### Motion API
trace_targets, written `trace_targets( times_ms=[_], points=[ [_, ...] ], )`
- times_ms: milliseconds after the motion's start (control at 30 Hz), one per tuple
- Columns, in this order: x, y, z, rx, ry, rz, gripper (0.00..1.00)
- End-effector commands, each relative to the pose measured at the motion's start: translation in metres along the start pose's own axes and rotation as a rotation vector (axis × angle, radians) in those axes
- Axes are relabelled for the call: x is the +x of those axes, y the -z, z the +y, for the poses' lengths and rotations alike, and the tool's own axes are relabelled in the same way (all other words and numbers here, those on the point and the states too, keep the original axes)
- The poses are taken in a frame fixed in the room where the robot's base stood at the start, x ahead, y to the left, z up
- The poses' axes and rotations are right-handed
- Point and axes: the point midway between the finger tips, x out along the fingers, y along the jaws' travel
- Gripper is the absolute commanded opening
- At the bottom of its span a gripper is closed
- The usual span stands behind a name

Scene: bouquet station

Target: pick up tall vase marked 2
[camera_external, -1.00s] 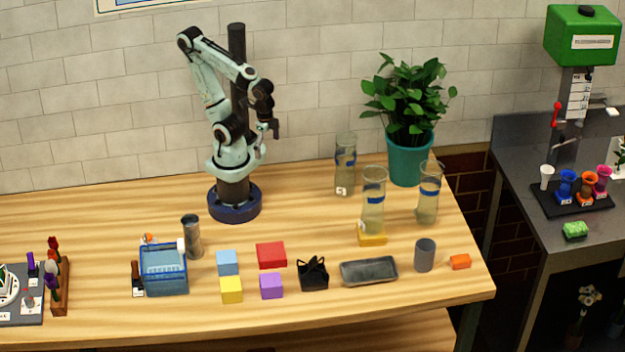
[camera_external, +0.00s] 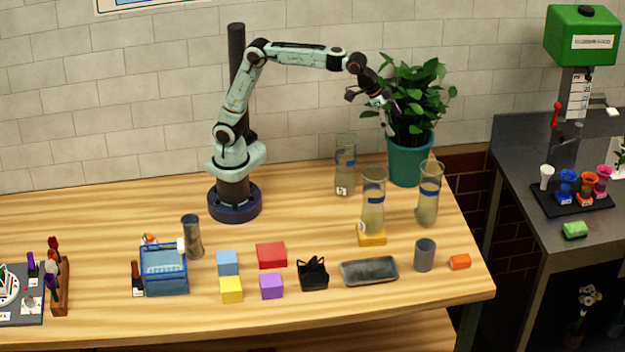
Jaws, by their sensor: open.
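Three tall clear glass vases with blue bands stand upright at the right of the wooden table. One vase (camera_external: 345,168) is at the back left of the group, with a small white tag low on it whose number is too small to read. A second vase (camera_external: 373,208) stands on a yellow block (camera_external: 372,238). A third vase (camera_external: 428,199) is at the right, below the plant pot. I cannot tell which is marked 2. My gripper (camera_external: 370,112) is open and empty, in the air above the vases and in front of the plant.
A leafy plant in a teal pot (camera_external: 405,162) stands close behind the vases. Coloured blocks and a blue basket (camera_external: 164,272) are further left. The table's right edge is near.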

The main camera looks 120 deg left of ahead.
Motion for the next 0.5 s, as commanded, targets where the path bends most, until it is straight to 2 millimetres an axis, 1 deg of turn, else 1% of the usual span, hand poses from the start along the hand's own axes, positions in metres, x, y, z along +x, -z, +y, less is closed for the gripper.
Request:
trace_targets(
  times_ms=[33, 67, 100, 133, 167, 200, 267, 300, 400, 500],
  points=[
    [0.031, 0.014, -0.019, -0.035, 0.021, -0.009, 1.00],
    [0.048, 0.020, -0.030, -0.054, 0.032, -0.015, 1.00],
    [0.069, 0.024, -0.044, -0.077, 0.046, -0.026, 1.00],
    [0.085, 0.024, -0.055, -0.094, 0.056, -0.040, 1.00],
    [0.099, 0.021, -0.065, -0.109, 0.065, -0.056, 1.00],
    [0.118, 0.016, -0.078, -0.128, 0.076, -0.082, 1.00],
    [0.142, 0.003, -0.093, -0.152, 0.089, -0.126, 1.00],
    [0.154, -0.007, -0.101, -0.164, 0.096, -0.155, 1.00],
    [0.171, -0.020, -0.115, -0.186, 0.106, -0.189, 1.00],
    [0.179, -0.022, -0.120, -0.194, 0.111, -0.190, 1.00]
  ],
)
